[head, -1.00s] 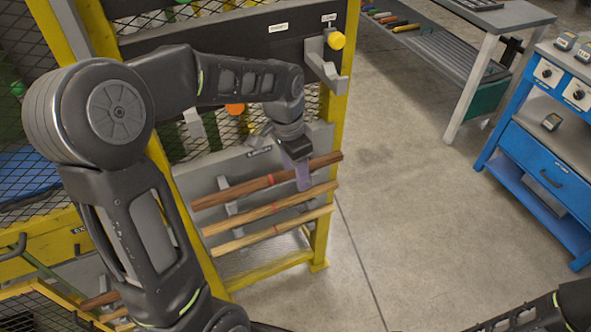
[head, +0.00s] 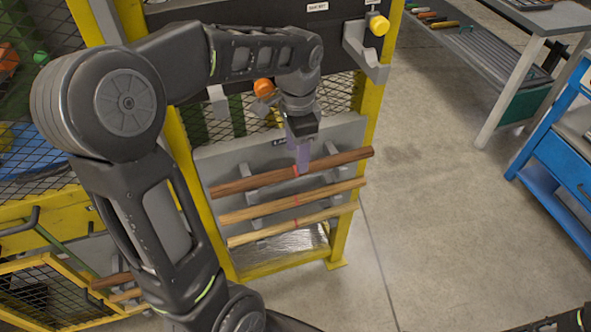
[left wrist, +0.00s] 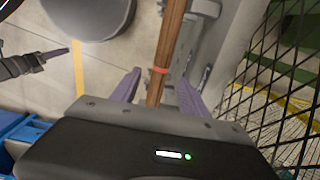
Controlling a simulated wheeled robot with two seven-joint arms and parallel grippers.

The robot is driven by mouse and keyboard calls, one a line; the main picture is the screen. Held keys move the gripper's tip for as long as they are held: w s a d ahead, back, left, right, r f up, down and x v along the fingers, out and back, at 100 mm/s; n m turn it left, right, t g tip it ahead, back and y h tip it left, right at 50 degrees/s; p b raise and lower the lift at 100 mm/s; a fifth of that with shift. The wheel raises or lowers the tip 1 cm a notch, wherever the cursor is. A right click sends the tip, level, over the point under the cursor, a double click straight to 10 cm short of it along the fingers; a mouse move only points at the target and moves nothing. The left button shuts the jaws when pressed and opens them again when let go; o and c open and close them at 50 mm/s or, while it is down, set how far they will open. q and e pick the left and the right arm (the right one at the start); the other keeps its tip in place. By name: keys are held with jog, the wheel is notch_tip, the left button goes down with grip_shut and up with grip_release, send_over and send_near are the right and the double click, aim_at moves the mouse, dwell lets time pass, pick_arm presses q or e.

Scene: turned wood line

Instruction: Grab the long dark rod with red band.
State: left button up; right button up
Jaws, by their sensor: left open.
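The long dark rod with a red band (head: 252,181) lies on the top pair of grey holders on the rack, above two lighter rods. In the left wrist view the dark rod (left wrist: 170,40) runs lengthwise between my left fingers, with its red band near fingertip level. My left gripper (head: 303,168) is open at the rod near the band, fingers pointing down. In the left wrist view the left gripper (left wrist: 160,82) has a purple finger on each side of the rod, apart from it.
A medium brown rod (head: 250,210) and a pale rod (head: 262,234) rest just below, each with a red band. A yellow rack post (head: 378,90) and a grey bracket with a yellow knob (head: 378,25) stand close right. Open floor lies to the right.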

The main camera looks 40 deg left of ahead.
aim_at(295, 172)
pick_arm(q)
notch_tip(295, 172, down, 5)
jog(key=shift+w+f+p, duration=0.1)
jog(key=shift+w+p, duration=0.05)
jog(key=shift+p, duration=0.2)
dwell(0.3)
jog(key=shift+c, duration=0.3)
grip_shut()
dwell(0.5)
